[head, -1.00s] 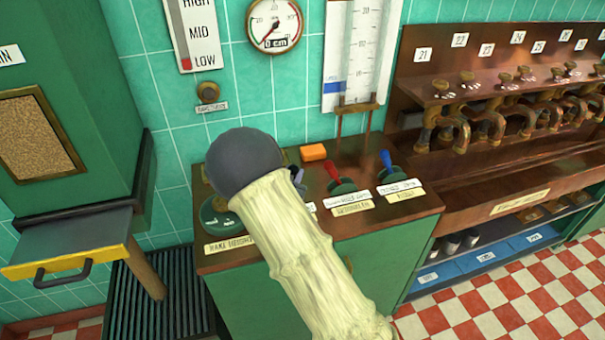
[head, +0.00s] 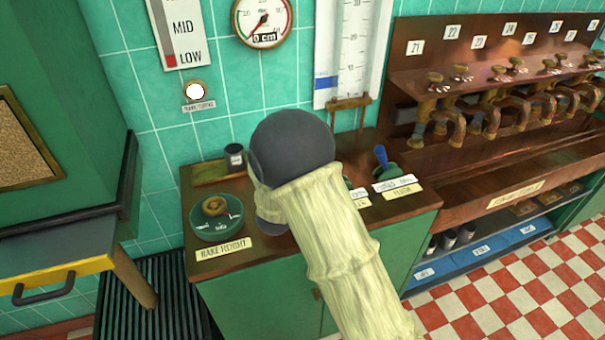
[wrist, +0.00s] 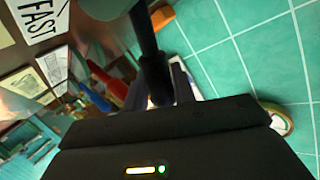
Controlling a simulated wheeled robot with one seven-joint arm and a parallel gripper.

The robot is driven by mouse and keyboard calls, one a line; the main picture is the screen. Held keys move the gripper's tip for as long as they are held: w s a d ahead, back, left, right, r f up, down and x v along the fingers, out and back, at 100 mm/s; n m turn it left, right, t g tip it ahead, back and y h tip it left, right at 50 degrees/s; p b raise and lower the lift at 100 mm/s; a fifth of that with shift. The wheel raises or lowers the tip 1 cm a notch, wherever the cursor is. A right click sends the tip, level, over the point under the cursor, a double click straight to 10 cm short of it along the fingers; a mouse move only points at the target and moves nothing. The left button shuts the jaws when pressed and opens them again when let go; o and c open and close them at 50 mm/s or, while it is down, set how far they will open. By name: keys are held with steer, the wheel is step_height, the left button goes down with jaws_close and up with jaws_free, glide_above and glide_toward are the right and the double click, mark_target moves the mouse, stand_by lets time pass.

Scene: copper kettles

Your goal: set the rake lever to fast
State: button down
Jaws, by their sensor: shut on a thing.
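In the wrist view a dark upright lever (wrist: 147,38) rises between the fingers of my gripper (wrist: 160,85), which is shut on it. I take it for the rake lever. A white card reading FAST (wrist: 36,22) is beside it at the upper left. In the head view my arm's dark round joint and pale sleeve cover the lever, its labels and my gripper. The lever's exact setting cannot be told.
The console (head: 215,262) carries a rake height dial (head: 216,214), a dark cup (head: 235,158) and a blue lever (head: 381,156). A red lever (wrist: 103,82) shows in the wrist view. A round lamp (head: 195,91) on the tiled wall glows white. Copper taps (head: 490,118) line the right.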

steer(key=shift+f, duration=0.15)
steer(key=c, duration=1.2)
jaws_free()
steer(key=b+v, duration=0.1)
steer(key=v, duration=1.6)
steer(key=shift+s, duration=0.2)
steer(key=shift+r, duration=0.2)
